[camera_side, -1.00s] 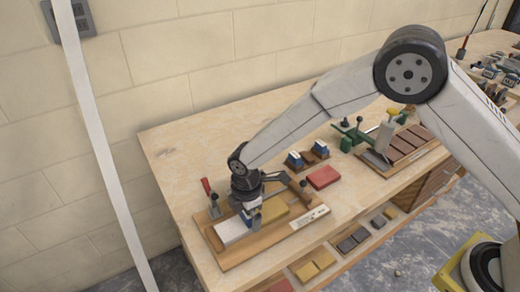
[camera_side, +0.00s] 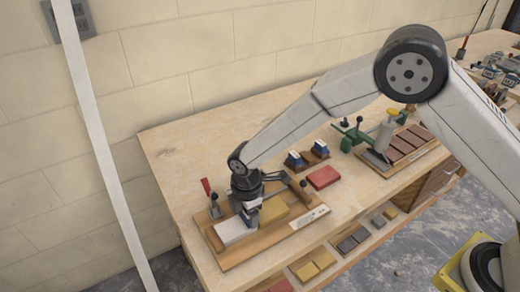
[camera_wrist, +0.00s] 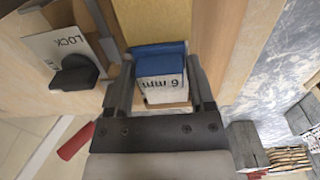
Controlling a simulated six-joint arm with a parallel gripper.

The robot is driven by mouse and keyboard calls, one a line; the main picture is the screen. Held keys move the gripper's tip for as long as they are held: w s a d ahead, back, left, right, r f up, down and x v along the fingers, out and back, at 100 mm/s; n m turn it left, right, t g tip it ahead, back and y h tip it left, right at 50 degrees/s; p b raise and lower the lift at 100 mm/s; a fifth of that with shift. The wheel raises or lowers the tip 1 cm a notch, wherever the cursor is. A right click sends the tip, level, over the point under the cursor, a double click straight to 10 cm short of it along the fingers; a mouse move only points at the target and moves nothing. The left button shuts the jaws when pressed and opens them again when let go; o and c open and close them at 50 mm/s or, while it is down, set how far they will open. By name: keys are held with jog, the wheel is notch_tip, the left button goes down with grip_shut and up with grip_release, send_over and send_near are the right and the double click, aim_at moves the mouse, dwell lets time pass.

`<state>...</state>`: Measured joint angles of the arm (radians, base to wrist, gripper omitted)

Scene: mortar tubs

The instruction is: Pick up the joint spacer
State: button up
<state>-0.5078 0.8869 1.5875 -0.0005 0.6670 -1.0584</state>
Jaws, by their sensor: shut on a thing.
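The joint spacer (camera_wrist: 162,68) is a small block with a blue top and a white face marked "6 mm". In the wrist view it sits between the two fingers of my gripper (camera_wrist: 160,82), which is shut on it. In the side view my gripper (camera_side: 249,208) points down over the wooden jig board (camera_side: 232,262), with a bit of the blue spacer (camera_side: 251,218) showing at its tip.
A red-handled clamp (camera_side: 207,189) stands at the board's left end. A second board with brown bricks (camera_side: 400,150) and a green tool lies right. The table's back left is clear.

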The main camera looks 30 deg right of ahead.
jog(key=shift+r, duration=0.15)
jog(key=shift+r, duration=0.6)
jog(key=s+d+r, duration=0.2)
jog(key=s+r, duration=0.3)
jog(key=s, duration=0.1)
jog(key=s+d+r, duration=0.3)
jog(key=s+r, duration=0.3)
jog(key=s, duration=0.1)
jog(key=shift+d+r, duration=0.2)
jog(key=shift+d, duration=0.1)
jog(key=shift+w, duration=0.1)
